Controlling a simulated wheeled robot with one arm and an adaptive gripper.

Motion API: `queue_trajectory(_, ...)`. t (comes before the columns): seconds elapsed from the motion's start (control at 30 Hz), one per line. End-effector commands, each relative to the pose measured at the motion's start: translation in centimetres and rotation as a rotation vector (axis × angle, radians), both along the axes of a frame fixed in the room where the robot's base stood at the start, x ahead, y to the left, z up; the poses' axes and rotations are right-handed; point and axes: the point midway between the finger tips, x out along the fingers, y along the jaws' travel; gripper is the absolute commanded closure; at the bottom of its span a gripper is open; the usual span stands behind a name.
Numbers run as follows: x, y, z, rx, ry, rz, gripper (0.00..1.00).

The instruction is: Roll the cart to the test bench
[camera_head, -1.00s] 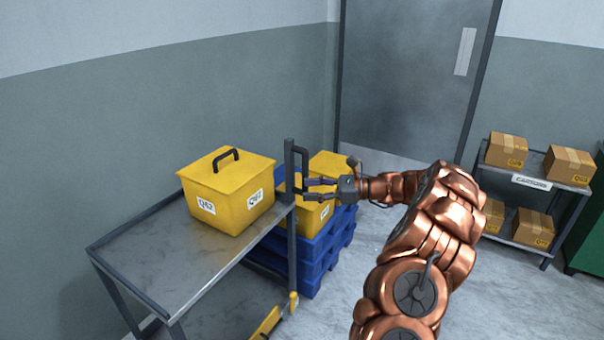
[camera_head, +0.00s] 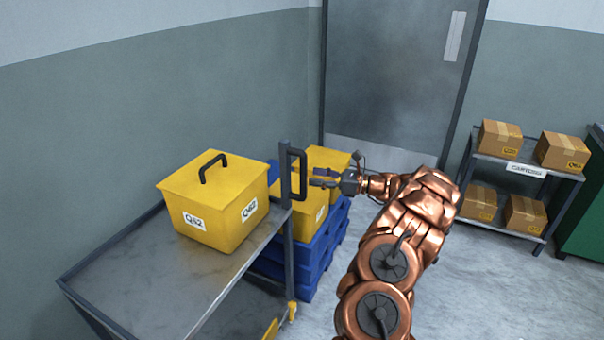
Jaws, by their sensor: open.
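The cart (camera_head: 150,275) is a grey steel trolley at the lower left, running out of view at the bottom. A dark upright handle (camera_head: 302,174) is fixed to its corner post. A yellow lidded box (camera_head: 215,210) labelled Q42 stands on its top deck, near the handle. My gripper (camera_head: 315,178) is open and empty, just right of the handle at about its mid-height. The fingertips point left towards the handle and appear slightly apart from it. I cannot identify a test bench in view.
Yellow boxes (camera_head: 327,160) stand on stacked blue pallets (camera_head: 322,258) behind the cart's handle. A door (camera_head: 395,85) is at the back. A shelf (camera_head: 498,165) with several cartons and a green cabinet (camera_head: 585,215) stand at the right. Bare floor (camera_head: 470,285) lies at lower right.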

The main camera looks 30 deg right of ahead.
Motion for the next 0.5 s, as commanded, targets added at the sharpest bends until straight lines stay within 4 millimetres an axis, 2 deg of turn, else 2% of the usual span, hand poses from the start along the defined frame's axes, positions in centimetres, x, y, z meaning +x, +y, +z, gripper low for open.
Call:
queue_trajectory(0.2, 2.3, 2.3, 0.1, 0.003, 0.000, 0.005, 0.51)
queue_trajectory(0.5, 3.4, 3.2, 0.0, 0.003, 0.000, 0.000, 0.51)
